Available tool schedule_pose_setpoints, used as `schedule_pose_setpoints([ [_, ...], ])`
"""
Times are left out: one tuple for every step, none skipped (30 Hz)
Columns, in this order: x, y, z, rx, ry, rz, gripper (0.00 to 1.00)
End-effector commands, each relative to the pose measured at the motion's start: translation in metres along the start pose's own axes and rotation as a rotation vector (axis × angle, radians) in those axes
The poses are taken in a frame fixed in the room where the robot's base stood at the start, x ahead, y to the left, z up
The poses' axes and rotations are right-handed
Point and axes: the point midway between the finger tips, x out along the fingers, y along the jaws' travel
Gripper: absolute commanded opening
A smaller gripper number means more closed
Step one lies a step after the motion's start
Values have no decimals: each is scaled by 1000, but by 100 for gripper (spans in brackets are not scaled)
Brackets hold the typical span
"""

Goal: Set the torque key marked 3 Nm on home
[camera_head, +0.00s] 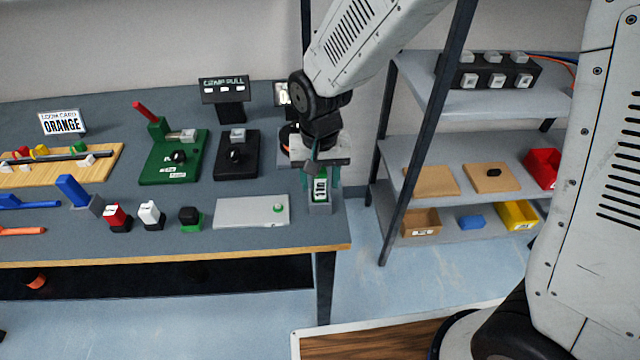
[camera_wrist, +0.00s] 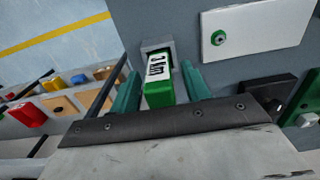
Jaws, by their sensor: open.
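A green torque key (camera_head: 320,190) with a white label stands in a grey holder (camera_head: 320,209) at the right end of the bench. In the wrist view the label on the green key (camera_wrist: 158,93) looks like "3 Nm", and the grey holder (camera_wrist: 157,44) shows beyond it. My gripper (camera_head: 320,178) is over the key, pointing down. In the wrist view its two teal fingers (camera_wrist: 160,75) stand on either side of the key, open, with small gaps visible. Which place is home is not clear from the views.
A pale plate with a green knob (camera_head: 242,213) lies left of the key. Small red, white and black-green blocks (camera_head: 190,217) stand further left. Behind are a green fixture (camera_head: 160,170) and a black one (camera_head: 238,165). A shelf rack (camera_head: 450,150) stands right, past the bench edge.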

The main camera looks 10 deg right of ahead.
Motion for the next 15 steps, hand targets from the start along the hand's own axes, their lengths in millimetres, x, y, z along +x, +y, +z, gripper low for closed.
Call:
schedule_pose_setpoints([
  [-13,-1,-1,0,6,-3,47],
  [-19,0,-1,0,5,-3,47],
  [-29,0,-1,0,5,-3,47],
  [-35,0,-1,0,5,-3,47],
  [-42,0,-1,0,5,-3,47],
  [-51,0,-1,0,5,-3,47],
  [-57,0,0,0,4,-3,47],
  [-63,0,-1,0,5,-3,47],
  [-69,0,0,0,3,-2,47],
  [-74,0,0,0,4,-2,47],
  [-79,0,0,0,3,-2,47],
  [-84,0,0,0,3,-2,47],
  [-87,0,0,0,2,-1,47],
  [-90,0,0,0,1,-1,47],
  [-93,0,0,0,1,0,47],
])
